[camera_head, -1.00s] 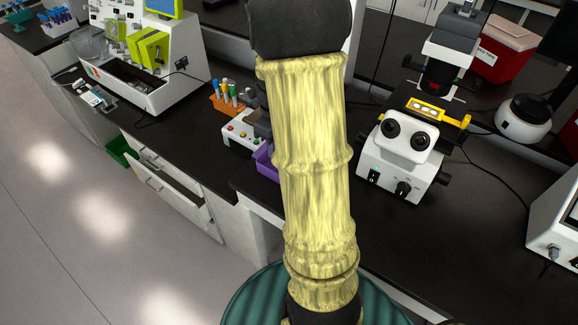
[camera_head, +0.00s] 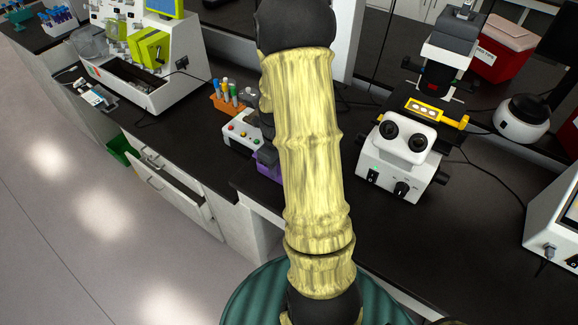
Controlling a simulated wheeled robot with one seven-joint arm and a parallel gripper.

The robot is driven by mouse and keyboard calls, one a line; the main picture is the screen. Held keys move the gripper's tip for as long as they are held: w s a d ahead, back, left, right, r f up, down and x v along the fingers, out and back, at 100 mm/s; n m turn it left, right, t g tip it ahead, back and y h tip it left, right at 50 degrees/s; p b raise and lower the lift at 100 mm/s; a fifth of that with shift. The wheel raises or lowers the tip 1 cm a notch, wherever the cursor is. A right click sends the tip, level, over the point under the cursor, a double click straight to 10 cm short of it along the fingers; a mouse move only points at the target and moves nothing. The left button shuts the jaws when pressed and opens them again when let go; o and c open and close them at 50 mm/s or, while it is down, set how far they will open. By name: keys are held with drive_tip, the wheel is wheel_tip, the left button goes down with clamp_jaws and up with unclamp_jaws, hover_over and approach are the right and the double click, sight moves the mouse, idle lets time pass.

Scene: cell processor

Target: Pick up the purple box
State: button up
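The purple box (camera_head: 268,165) stands on the black bench, just left of my yellow arm. Only a small part of it shows, as my arm covers the rest. A dark part, likely of my arm, shows just above the box. My gripper's fingers cannot be made out behind the arm, so I cannot tell whether they touch the box.
A white device with coloured buttons (camera_head: 240,132) and an orange rack of tubes (camera_head: 228,103) stand left of the box. A white microscope (camera_head: 395,160) stands to the right. A drawer (camera_head: 170,180) is open below the bench.

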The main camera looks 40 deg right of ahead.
drive_tip(key=shift+a+f+p, duration=0.1)
drive_tip(key=shift+f+p, duration=0.5)
drive_tip(key=shift+f, duration=1.65)
clamp_jaws()
